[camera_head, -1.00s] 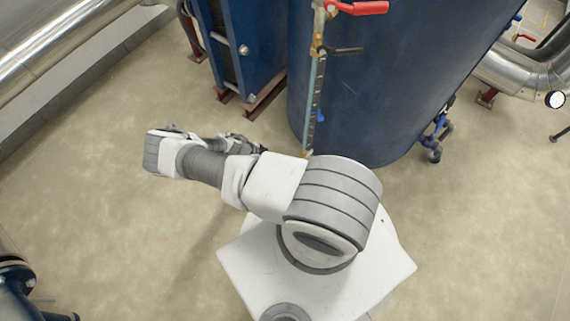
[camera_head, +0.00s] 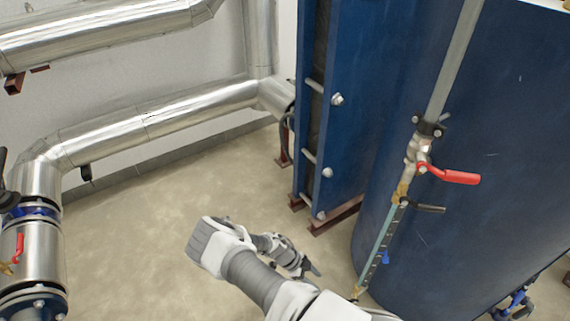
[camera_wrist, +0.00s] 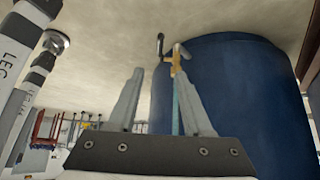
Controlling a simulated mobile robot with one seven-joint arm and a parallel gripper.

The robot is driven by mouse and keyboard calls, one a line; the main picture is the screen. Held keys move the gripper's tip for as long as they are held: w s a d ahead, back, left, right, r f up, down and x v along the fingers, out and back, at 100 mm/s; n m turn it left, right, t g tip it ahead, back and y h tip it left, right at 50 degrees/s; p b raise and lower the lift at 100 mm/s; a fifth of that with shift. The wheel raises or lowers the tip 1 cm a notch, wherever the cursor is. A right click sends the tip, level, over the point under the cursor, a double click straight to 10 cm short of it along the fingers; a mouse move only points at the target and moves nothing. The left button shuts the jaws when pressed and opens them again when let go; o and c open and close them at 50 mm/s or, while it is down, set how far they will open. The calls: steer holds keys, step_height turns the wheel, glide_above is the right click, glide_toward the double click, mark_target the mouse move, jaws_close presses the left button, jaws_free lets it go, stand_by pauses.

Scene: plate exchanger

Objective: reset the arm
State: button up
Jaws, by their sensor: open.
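My gripper (camera_wrist: 158,100) shows in the wrist view with its two grey fingers spread apart and nothing between them. Behind the fingers stands the big blue tank (camera_wrist: 235,85) with its sight-glass pipe and a valve. In the head view my arm (camera_head: 262,280) is bent at the bottom centre, over the floor. Its dark end (camera_head: 310,268) points right, toward the foot of the sight-glass pipe, and the finger opening is too small to tell there.
The blue tank (camera_head: 470,110) and the blue plate exchanger (camera_head: 350,100) stand close on the right. A red-handled valve (camera_head: 450,175) juts from the sight-glass pipe. Silver pipes (camera_head: 150,120) run along the back wall. The floor (camera_head: 130,240) on the left is clear.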

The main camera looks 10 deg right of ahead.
steer(key=w+a+r+n+y, duration=0.2)
steer(key=w+a+r, duration=0.1)
steer(key=r, duration=0.6)
steer(key=w+a+r+n+t+y, duration=0.1)
steer(key=w+a+r, duration=0.25)
steer(key=r, duration=0.45)
steer(key=w+a+r+n+y, duration=0.2)
steer(key=a+r, duration=0.1)
steer(key=r, duration=0.6)
steer(key=s+r+n+t+y, duration=0.1)
steer(key=s+r+n, duration=0.2)
steer(key=r, duration=0.7)
steer(key=s+r+n+t+y, duration=0.15)
steer(key=r+n, duration=0.25)
steer(key=r, duration=0.5)
steer(key=s+r+n+t+y, duration=0.1)
steer(key=s+r+n+t, duration=0.15)
steer(key=r, duration=0.75)
steer(key=s+d+r+n+t+h, duration=0.1)
steer(key=s+r+n, duration=0.3)
steer(key=s, duration=0.3)
steer(key=s+d+r+n+t+h, duration=0.15)
steer(key=s+r+n, duration=0.25)
steer(key=s, duration=0.4)
step_height(320, 180, up, 24)
steer(key=p, duration=2.4)
steer(key=shift+r+y, duration=0.15)
steer(key=shift+y, duration=0.25)
